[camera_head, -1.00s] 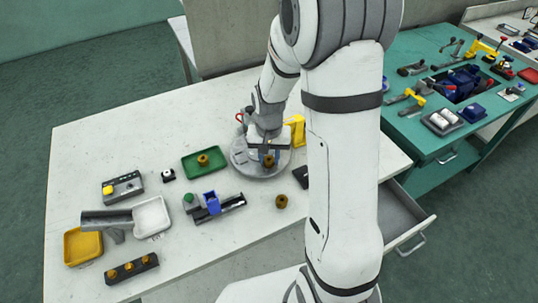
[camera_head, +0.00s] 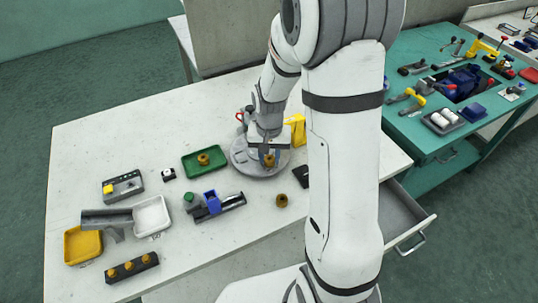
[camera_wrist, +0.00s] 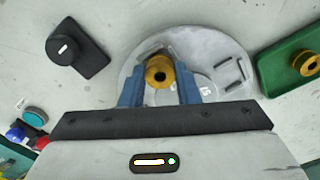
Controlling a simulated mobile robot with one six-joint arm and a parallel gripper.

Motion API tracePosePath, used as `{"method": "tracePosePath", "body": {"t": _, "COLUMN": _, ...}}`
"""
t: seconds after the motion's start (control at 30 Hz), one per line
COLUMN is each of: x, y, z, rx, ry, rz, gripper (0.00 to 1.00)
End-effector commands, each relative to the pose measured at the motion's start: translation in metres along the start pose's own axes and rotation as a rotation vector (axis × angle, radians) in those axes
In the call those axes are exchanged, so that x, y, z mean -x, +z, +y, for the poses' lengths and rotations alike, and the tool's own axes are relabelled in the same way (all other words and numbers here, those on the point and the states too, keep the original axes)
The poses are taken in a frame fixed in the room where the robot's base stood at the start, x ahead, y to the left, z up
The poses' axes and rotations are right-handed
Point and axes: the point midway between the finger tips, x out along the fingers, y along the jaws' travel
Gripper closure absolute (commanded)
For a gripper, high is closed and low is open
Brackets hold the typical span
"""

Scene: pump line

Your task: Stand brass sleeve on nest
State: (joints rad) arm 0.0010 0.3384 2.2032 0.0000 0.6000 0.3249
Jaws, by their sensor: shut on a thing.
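My gripper (camera_head: 268,157) is shut on a brass sleeve (camera_wrist: 160,72), which sits between its two blue fingers in the wrist view. In the head view the same sleeve (camera_head: 269,161) shows under my gripper, over the round grey plate (camera_head: 243,167). The plate (camera_wrist: 135,60) carries dark angled brackets (camera_wrist: 232,75) to the right of the sleeve, and more bracket edges show just behind it. I cannot tell which of these is the nest, or whether the sleeve touches the plate, because the sleeve and fingers hide the spot below.
A green tray (camera_head: 222,165) holds another brass piece (camera_head: 203,159). A loose brass piece (camera_head: 282,200) lies on the white table. A dark rack (camera_head: 125,275) holds several brass pieces. A yellow part (camera_head: 297,130) stands close behind the plate. A drawer (camera_head: 408,222) hangs open.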

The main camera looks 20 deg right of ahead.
Motion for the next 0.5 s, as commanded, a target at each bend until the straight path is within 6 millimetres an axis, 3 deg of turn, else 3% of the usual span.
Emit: {"method": "tracePosePath", "body": {"t": 0.5, "x": -0.0048, "y": -0.0002, "z": 0.0005, "rx": -0.001, "ry": 0.0, "rz": 0.0, "gripper": 0.88}}
